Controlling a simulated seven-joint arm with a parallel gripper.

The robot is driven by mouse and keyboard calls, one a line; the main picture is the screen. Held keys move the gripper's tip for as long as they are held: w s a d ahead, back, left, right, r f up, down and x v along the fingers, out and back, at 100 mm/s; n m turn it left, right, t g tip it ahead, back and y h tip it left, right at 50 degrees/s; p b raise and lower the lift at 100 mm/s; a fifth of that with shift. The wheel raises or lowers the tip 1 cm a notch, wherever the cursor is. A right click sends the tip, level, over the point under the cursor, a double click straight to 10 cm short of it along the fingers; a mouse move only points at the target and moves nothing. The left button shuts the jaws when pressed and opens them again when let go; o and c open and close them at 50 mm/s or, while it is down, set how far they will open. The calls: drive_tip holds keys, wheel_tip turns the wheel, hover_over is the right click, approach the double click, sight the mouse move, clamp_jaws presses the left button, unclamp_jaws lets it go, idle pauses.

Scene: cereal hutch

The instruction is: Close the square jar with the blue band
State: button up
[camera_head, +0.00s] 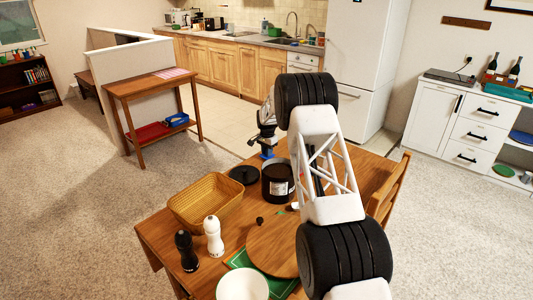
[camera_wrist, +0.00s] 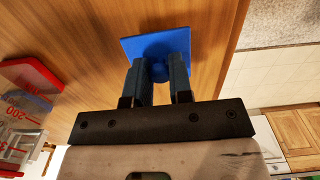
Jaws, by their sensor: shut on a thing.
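A flat square blue lid (camera_wrist: 185,43) shows in the wrist view with the wooden table behind it. My gripper (camera_wrist: 159,72) is shut on the small blue knob in the middle of this lid. In the head view my gripper (camera_head: 267,147) is over the far part of the table, with a bit of blue at its tips. I cannot tell whether the lid touches the table or is held above it. A clear container with red markings (camera_wrist: 20,140) is at the left edge of the wrist view.
A wicker basket (camera_head: 204,202), two mills (camera_head: 213,237), a round wooden board (camera_head: 272,250) and a white bowl (camera_head: 242,285) occupy the nearer table. A chair (camera_head: 390,190) is at right.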

drive_tip(key=s+d+r+n, duration=0.4)
drive_tip(key=s+d+r, duration=0.1)
drive_tip(key=s+r, duration=0.7)
drive_tip(key=s+d+r+n, duration=0.3)
drive_tip(key=s+d+r, duration=0.3)
drive_tip(key=s+r, duration=0.6)
drive_tip(key=w+d+f+m, duration=0.6)
drive_tip(key=w+d, duration=0.4)
drive_tip(key=d, duration=0.2)
drive_tip(key=shift+d+f+m, duration=0.25)
drive_tip(key=shift+f+m, duration=0.15)
drive_tip(key=shift+f, duration=0.1)
drive_tip(key=shift+f, duration=0.1)
drive_tip(key=shift+f, duration=2.6)
drive_tip(key=shift+s+f, duration=0.1)
drive_tip(key=shift+f, duration=0.35)
idle(0.8)
